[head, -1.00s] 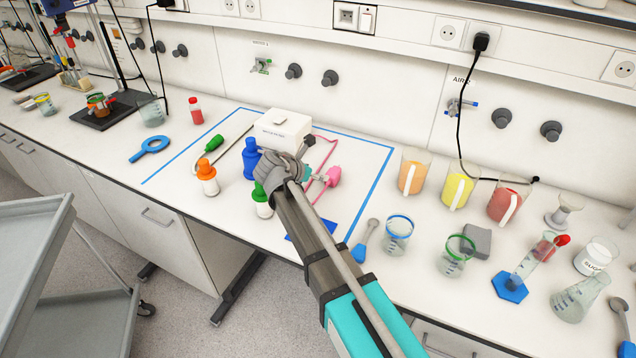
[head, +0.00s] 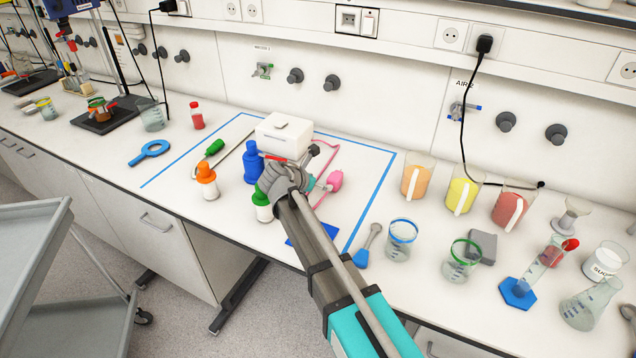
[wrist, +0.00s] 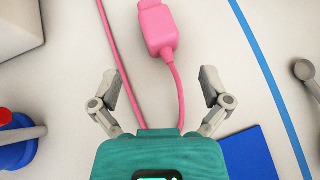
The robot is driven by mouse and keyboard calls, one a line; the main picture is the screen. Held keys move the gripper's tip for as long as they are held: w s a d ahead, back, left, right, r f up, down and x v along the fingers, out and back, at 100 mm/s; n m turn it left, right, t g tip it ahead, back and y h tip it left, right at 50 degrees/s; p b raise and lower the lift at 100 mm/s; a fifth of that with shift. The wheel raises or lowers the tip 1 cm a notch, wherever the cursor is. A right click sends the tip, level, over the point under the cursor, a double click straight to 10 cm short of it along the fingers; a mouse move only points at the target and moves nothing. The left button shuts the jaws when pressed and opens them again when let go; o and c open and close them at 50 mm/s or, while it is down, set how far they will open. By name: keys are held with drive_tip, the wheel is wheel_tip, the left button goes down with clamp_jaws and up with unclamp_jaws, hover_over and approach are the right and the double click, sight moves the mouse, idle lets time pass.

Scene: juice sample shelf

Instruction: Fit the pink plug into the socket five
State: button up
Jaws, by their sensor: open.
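The pink plug (head: 335,181) lies on the white bench, right of my gripper (head: 317,170) in the head view. In the wrist view the pink plug (wrist: 158,32) is near the top middle, beyond the fingertips. Its pink cable runs from its near end down between the fingers of my gripper (wrist: 160,85), and another stretch of cable passes by the left finger. My gripper is open and empty, with the plug not between its fingers. A white box (head: 283,132) stands behind my gripper; its front is partly hidden by my arm. I cannot make out socket five.
A blue bottle (head: 253,161), an orange-capped bottle (head: 206,181) and a green-capped bottle (head: 262,204) stand left of my arm. A green plug (head: 214,147) lies behind them. A blue square (head: 301,234) lies in front. Beakers, including a yellow one (head: 461,193), stand to the right.

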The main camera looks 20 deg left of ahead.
sight(334, 177)
drive_tip(key=shift+b+x, duration=2.15)
drive_tip(key=shift+x, duration=1.85)
clamp_jaws()
drive_tip(key=shift+r+p, duration=2.55)
